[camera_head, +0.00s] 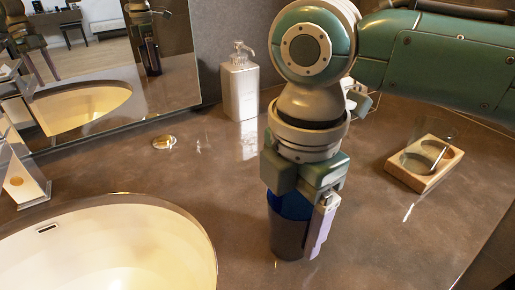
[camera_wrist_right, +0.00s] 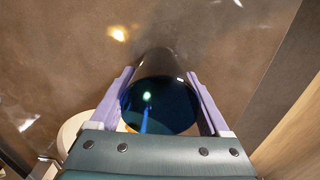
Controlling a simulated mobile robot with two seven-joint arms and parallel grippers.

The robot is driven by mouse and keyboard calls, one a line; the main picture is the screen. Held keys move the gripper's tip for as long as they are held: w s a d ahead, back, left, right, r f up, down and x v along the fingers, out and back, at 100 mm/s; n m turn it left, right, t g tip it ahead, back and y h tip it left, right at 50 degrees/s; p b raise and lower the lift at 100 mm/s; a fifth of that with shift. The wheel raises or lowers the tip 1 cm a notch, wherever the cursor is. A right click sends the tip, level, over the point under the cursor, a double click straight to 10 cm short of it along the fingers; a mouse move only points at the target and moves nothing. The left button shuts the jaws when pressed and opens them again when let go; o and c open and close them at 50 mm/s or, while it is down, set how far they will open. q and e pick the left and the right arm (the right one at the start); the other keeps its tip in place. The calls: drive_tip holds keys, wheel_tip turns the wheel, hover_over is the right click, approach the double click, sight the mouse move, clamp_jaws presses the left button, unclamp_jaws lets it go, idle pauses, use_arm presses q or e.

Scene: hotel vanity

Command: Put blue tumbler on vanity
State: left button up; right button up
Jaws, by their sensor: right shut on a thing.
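The blue tumbler (camera_head: 288,236) is a dark blue translucent cup, upright at the middle front of the brown vanity top (camera_head: 370,235). My right gripper (camera_head: 300,245) comes down on it from above and is shut on it, with one lilac finger showing along its right side. In the right wrist view the tumbler (camera_wrist_right: 160,100) sits between both lilac fingers (camera_wrist_right: 160,105). Its base looks on or very close to the vanity; I cannot tell which. My left gripper is not in view.
A round basin (camera_head: 110,245) is at the front left. A white soap dispenser (camera_head: 240,85) stands at the back by the mirror (camera_head: 100,60). A wooden holder (camera_head: 425,165) with a clear glass is at the right.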

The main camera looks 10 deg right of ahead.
drive_tip(key=o, duration=1.4)
drive_tip(key=shift+f, duration=0.1)
wheel_tip(320, 180, up, 12)
drive_tip(key=shift+r+p, duration=0.2)
drive_tip(key=shift+p, duration=0.75)
